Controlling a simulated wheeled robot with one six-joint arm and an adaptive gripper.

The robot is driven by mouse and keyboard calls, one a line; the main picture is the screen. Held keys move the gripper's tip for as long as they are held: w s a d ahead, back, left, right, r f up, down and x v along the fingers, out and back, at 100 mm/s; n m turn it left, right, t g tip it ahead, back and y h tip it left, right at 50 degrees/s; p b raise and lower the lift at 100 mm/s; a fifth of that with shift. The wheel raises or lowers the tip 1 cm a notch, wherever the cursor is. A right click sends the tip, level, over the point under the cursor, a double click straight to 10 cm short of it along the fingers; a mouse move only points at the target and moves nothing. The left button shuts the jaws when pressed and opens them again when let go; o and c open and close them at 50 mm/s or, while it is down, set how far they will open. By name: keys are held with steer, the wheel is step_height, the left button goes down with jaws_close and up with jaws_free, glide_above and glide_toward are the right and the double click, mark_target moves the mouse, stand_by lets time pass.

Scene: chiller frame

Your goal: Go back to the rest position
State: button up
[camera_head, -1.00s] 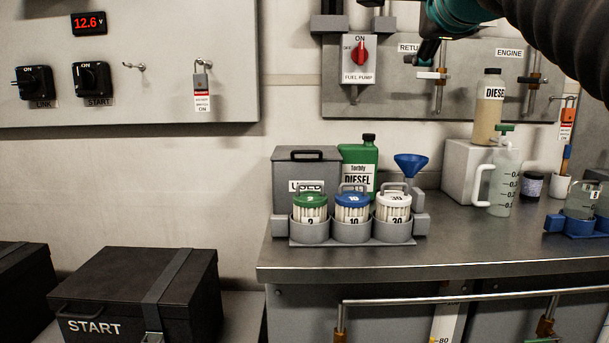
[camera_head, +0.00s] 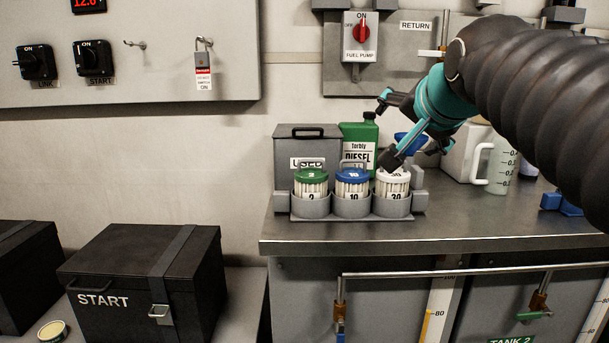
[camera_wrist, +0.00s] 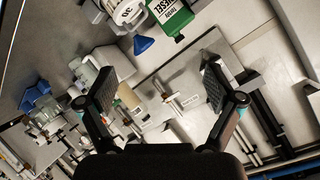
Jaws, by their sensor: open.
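My gripper (camera_head: 386,131) is dark with teal parts and reaches in from the right in the head view. It is in front of the blue funnel and the green diesel can, over the bench, close above the right-hand filter canister as seen in the picture. In the wrist view my gripper (camera_wrist: 155,90) has its two fingers spread wide with nothing between them. My arm, in a black ribbed sleeve, hides the right part of the bench and panel.
A grey holder (camera_head: 353,217) with green, blue and white-lidded canisters stands on the bench (camera_head: 350,236). Behind are a grey USED bin (camera_head: 307,146) and a green diesel can (camera_head: 358,152). A jug (camera_head: 497,165) stands at right. A black START box (camera_head: 150,285) is lower left.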

steer(key=s+f+n+g, duration=0.2)
steer(key=s+f, duration=0.4)
steer(key=f, duration=0.5)
steer(key=s+f+n+g, duration=0.3)
steer(key=s+f, duration=0.4)
steer(key=f, duration=0.4)
steer(key=s+f+n+g, duration=0.2)
steer(key=s+f, duration=0.5)
steer(key=f, duration=0.4)
steer(key=shift+a+f+n, duration=0.3)
steer(key=shift+f+n, duration=0.1)
steer(key=shift+n, duration=0.1)
